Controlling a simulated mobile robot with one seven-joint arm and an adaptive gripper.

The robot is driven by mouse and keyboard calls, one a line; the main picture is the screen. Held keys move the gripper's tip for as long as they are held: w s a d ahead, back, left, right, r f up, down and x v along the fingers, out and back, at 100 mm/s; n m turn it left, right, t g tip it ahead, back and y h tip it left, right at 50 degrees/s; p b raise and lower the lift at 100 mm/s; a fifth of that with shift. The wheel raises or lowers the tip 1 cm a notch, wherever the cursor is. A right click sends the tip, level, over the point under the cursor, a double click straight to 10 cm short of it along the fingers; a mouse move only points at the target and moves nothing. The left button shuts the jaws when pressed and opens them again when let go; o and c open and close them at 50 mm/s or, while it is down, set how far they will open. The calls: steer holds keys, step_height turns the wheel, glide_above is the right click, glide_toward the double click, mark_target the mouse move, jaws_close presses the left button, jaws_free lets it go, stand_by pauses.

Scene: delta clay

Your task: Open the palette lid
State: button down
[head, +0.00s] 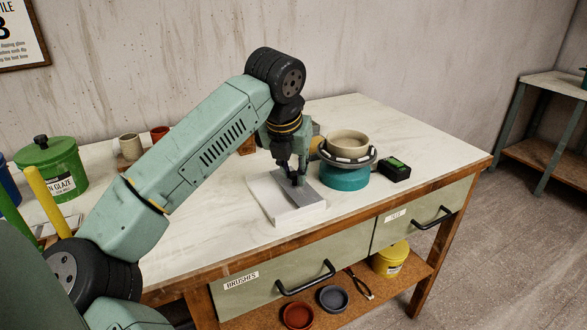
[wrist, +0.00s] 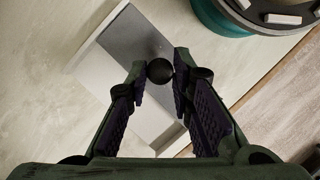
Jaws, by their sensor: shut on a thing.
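The palette (head: 267,200) is a white, flat box near the front edge of the table. Its grey lid (head: 313,193) shows on top, partly hidden behind my gripper in the head view. In the wrist view the grey lid (wrist: 128,42) lies within the white palette body (wrist: 92,65). A round black knob (wrist: 159,70) stands on the lid. My gripper (head: 295,180) is over the palette, pointing down. In the wrist view its fingertips (wrist: 160,72) are shut on the knob, one on each side. Whether the lid is raised is hard to tell.
A teal turntable (head: 345,178) with a clay bowl (head: 347,143) stands close to the right of the palette. A dark box with a green display (head: 395,169) is beyond it. A green glaze pot (head: 50,165) stands far left. The table's front edge is close.

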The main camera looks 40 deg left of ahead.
steer(key=shift+s+a+f+b, duration=0.1)
steer(key=shift+s+a+b, duration=0.05)
steer(key=shift+s+b, duration=0.15)
steer(key=s, duration=0.1)
steer(key=s+a+b, duration=0.1)
steer(key=s+b, duration=0.1)
steer(key=s, duration=0.1)
steer(key=shift+a, duration=0.3)
steer(key=shift+s+a, duration=0.1)
steer(key=shift+s, duration=0.15)
steer(key=c, duration=1.4)
jaws_free()
steer(key=shift+r, duration=0.25)
steer(key=v, duration=1.1)
steer(key=shift+s+r, duration=0.25)
steer(key=shift+r, duration=0.1)
